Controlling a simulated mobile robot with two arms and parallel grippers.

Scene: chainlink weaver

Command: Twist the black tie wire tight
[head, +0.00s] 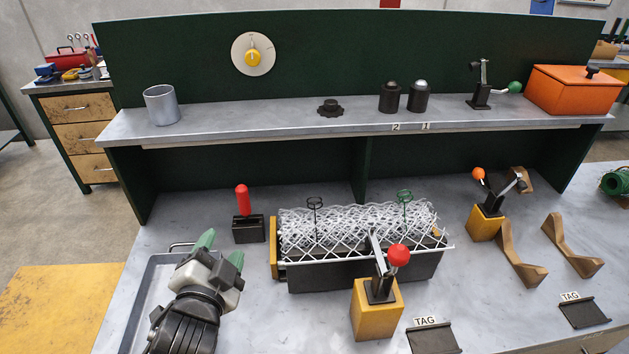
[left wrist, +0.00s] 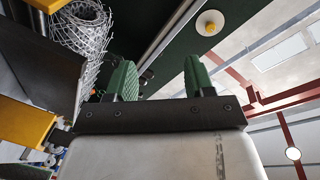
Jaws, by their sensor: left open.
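The black tie wire (head: 314,204) stands up as a small loop at the left part of the white chain-link mesh (head: 350,222). A similar green tie wire (head: 404,196) stands at the mesh's right part. The mesh lies on a dark block fixture (head: 330,278) on the bench. My left gripper (head: 221,249) is open and empty, with green fingertips, left of the fixture and apart from the tie wire. In the left wrist view its open fingers (left wrist: 160,80) have nothing between them, and the rolled mesh (left wrist: 84,30) shows at upper left. My right gripper is not in view.
A red-handled tool (head: 242,200) stands in a black holder left of the mesh. A red-knobbed clamp (head: 398,255) on a yellow block rises in front of it. A metal tray (head: 140,296) lies at the left. The shelf (head: 250,126) overhangs behind.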

